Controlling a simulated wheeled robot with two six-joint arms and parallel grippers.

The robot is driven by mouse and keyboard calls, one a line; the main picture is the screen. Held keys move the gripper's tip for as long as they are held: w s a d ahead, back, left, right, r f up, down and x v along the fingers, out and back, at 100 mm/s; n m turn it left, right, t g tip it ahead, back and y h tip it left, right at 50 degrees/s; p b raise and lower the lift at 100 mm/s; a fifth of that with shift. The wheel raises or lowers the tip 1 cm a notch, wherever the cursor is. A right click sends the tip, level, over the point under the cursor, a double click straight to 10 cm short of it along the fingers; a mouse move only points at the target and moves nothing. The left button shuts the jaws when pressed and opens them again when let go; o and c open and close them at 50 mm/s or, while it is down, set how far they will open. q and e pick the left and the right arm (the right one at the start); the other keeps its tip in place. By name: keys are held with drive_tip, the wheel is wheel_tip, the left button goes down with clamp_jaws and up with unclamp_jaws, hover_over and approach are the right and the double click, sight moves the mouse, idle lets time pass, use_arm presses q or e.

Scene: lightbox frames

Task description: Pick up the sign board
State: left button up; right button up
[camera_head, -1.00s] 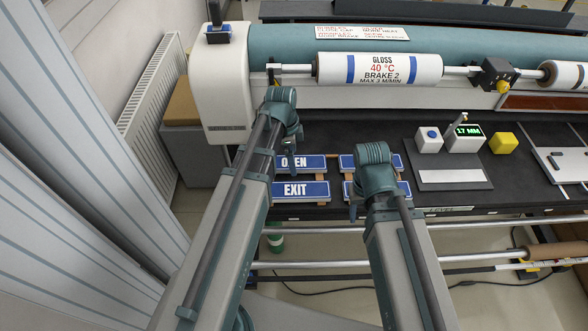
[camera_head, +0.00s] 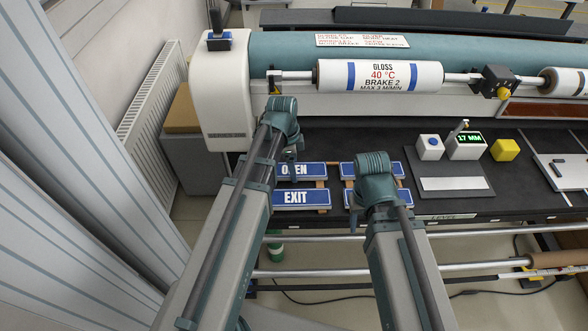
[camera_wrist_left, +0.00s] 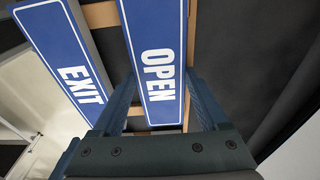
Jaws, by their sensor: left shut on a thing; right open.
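The blue OPEN sign board (camera_head: 312,170) lies on wooden strips on the black table, and it fills the middle of the left wrist view (camera_wrist_left: 158,55). My left gripper (camera_head: 291,168) is over it; in the left wrist view its two fingers (camera_wrist_left: 163,98) stand at the board's long edges, shut on it. I cannot tell whether the board is lifted. The blue EXIT sign board (camera_head: 302,198) lies in front of it, beside it in the left wrist view (camera_wrist_left: 68,55). My right gripper (camera_head: 355,215) is open above two more blue boards (camera_head: 346,170), whose lettering it hides.
A laminator roll marked GLOSS (camera_head: 380,76) runs along the back. A grey plate (camera_head: 452,184), a display box (camera_head: 467,146) and a yellow block (camera_head: 505,149) stand to the right. Metal rails (camera_head: 480,234) run below the table's front edge. A radiator (camera_head: 150,115) is at left.

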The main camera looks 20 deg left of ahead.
use_arm(q)
drive_tip(key=shift+r+p, duration=0.95)
wheel_tip(320, 180, up, 2)
drive_tip(key=shift+r+p, duration=0.1)
drive_tip(key=shift+p, duration=0.9)
drive_tip(key=s+d, duration=0.3)
drive_tip(key=d, duration=0.1)
drive_tip(key=s+d, duration=0.3)
drive_tip(key=d, duration=0.1)
drive_tip(key=s+d+p, duration=0.1)
drive_tip(key=s+d, duration=0.2)
drive_tip(key=shift+s+d+r, duration=0.2)
drive_tip(key=shift+d+r, duration=0.2)
drive_tip(key=shift+s+d, duration=0.25)
drive_tip(key=shift+d, duration=0.15)
